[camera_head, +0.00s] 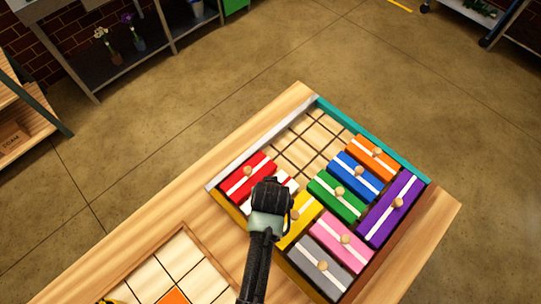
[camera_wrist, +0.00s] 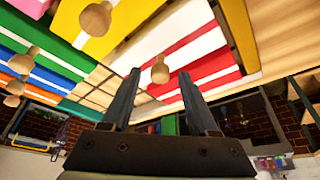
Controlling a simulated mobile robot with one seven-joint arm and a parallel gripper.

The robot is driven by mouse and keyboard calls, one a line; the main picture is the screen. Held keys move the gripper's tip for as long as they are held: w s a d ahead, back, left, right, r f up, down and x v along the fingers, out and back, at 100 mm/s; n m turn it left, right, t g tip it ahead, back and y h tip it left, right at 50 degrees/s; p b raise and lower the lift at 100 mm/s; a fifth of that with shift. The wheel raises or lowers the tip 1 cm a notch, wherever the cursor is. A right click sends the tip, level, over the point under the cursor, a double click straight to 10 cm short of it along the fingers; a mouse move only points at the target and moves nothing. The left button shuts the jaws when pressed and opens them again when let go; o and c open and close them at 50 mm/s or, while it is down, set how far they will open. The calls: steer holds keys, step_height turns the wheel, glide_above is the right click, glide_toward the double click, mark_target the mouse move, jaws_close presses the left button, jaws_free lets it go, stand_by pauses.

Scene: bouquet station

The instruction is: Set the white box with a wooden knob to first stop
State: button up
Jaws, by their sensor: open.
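The white box with a red stripe (camera_head: 291,184) lies on the sliding-block board, between the red box (camera_head: 246,178) and the yellow box (camera_head: 303,219). My gripper (camera_head: 270,190) is over it in the head view and hides much of it, including its knob. In the wrist view, the white box (camera_wrist: 182,48) shows beyond the fingers. Its wooden knob (camera_wrist: 160,69) appears between the two open, empty fingers (camera_wrist: 160,88). Contact with the knob cannot be told.
Green (camera_head: 335,197), blue (camera_head: 356,175), orange (camera_head: 375,157), purple (camera_head: 391,209), pink (camera_head: 341,240) and grey (camera_head: 319,268) boxes with knobs share the board. Bare cells (camera_head: 306,140) lie toward its far side. A teal rail (camera_head: 365,135) and a pale rail (camera_head: 262,142) border it.

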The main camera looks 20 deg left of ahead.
steer(key=shift+w+f, duration=0.1)
steer(key=shift+f, duration=0.05)
jaws_close()
stand_by(1.4)
